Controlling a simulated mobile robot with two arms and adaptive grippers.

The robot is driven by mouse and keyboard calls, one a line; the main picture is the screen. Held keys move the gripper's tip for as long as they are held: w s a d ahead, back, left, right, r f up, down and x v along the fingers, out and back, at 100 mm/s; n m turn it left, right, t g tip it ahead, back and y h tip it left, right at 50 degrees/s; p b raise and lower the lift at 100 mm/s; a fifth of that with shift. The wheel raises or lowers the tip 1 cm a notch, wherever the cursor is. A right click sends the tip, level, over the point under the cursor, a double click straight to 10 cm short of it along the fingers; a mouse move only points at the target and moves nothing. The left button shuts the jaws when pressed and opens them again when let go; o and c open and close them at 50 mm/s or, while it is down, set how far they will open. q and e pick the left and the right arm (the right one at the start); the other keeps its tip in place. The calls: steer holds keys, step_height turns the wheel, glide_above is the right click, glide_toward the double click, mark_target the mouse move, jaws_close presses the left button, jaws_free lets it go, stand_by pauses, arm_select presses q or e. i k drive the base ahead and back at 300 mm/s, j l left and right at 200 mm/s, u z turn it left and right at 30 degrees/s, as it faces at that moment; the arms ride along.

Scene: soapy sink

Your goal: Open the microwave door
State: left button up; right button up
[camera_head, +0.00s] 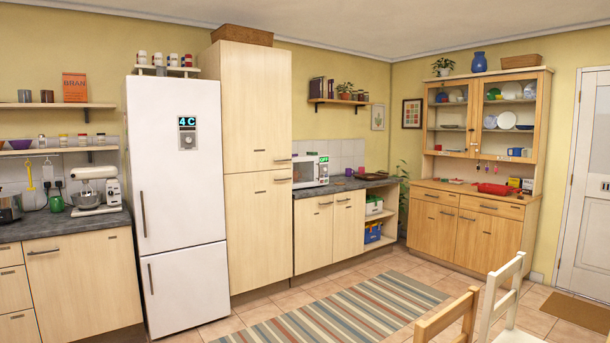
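The microwave (310,171) is a small white box with a green display at its upper right. It stands on the dark countertop just right of the tall wooden cabinet, at the far side of the kitchen. Its dark front window and handle show, and the door looks shut, though it is small at this distance. Neither of my grippers is in view, so their state and place cannot be seen.
A striped rug (335,310) lies on the tiled floor before the counter. Two chairs, one wooden (448,317) and one white (502,290), stand at the lower right. A white fridge (178,215) and tall cabinet (258,170) stand left of the microwave.

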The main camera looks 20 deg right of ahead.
mark_target(315, 165)
steer(key=i+l, duration=0.65)
steer(key=i, duration=2.05)
steer(key=i+l+z, duration=0.35)
steer(key=i, duration=0.5)
steer(key=i+z, duration=0.35)
steer(key=i, duration=0.45)
steer(key=i+j+z, duration=0.15)
steer(key=i+z, duration=0.25)
steer(key=i, duration=0.45)
